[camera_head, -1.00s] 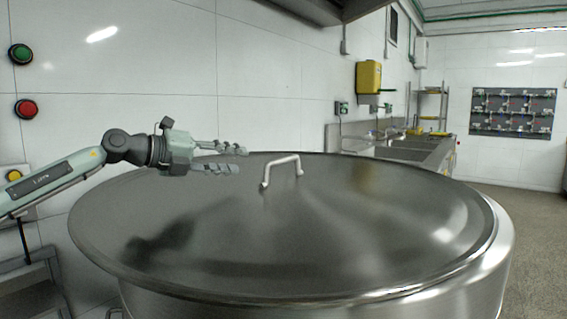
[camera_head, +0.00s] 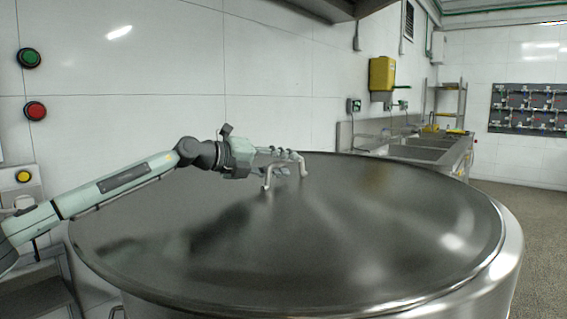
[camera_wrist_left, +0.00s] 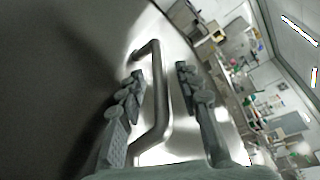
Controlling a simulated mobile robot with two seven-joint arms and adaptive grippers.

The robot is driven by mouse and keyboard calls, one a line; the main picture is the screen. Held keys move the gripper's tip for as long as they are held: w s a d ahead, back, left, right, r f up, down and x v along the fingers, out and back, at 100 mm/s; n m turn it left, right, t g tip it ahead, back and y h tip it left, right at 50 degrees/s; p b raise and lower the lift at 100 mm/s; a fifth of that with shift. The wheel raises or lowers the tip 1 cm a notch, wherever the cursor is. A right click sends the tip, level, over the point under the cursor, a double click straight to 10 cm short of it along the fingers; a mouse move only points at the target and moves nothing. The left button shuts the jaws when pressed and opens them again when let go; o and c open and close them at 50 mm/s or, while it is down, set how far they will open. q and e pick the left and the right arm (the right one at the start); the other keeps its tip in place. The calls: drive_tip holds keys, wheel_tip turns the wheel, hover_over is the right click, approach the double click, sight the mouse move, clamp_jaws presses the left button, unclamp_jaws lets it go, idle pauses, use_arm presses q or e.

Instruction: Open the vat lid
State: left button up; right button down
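The vat lid (camera_head: 330,235) is a wide, dark steel disc lying on the round steel vat (camera_head: 470,295) in the head view. A bent metal bar handle (camera_head: 267,180) stands up from the lid. My left gripper (camera_head: 285,158) is at the handle, reaching in from the left. In the left wrist view, the handle (camera_wrist_left: 163,90) lies between the two open fingers of the left gripper (camera_wrist_left: 160,85), with a gap visible on the right finger's side. Whether the left finger touches it I cannot tell. The lid (camera_wrist_left: 60,60) fills the wrist view's left side. My right gripper is not in view.
A white tiled wall with green (camera_head: 29,58) and red (camera_head: 35,110) buttons is at the left. A sink counter (camera_head: 425,150) and a yellow dispenser (camera_head: 382,74) stand behind the vat. A dark hood edge hangs above. Open floor (camera_head: 545,220) lies at the right.

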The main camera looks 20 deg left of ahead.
use_arm(q)
drive_tip(key=shift+c, duration=0.5)
clamp_jaws()
